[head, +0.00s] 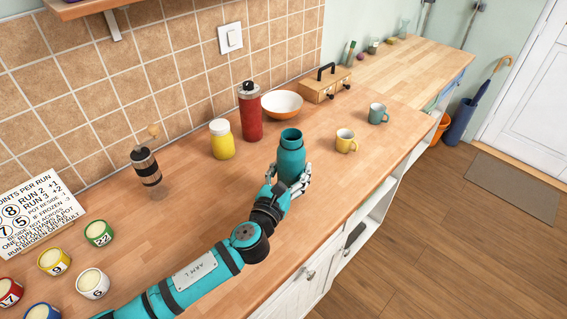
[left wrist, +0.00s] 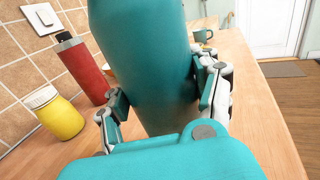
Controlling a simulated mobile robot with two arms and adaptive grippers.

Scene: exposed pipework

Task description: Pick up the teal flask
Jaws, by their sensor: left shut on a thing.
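The teal flask (head: 291,155) stands upright over the wooden counter, with a dark open mouth at its top. My left gripper (head: 290,184) is shut around the lower part of the flask. In the left wrist view the flask (left wrist: 145,60) fills the middle, and the two fingers of my left gripper (left wrist: 165,105) sit on either side of it. I cannot tell whether its base touches the counter. My right gripper is not in view.
Behind the flask stand a yellow jar (head: 222,140), a red bottle (head: 250,112) and an orange-white bowl (head: 282,104). A yellow mug (head: 346,141) and a teal mug (head: 378,114) stand to the right. Several lidded pots and a sign (head: 38,215) are at the left. Counter around the flask is clear.

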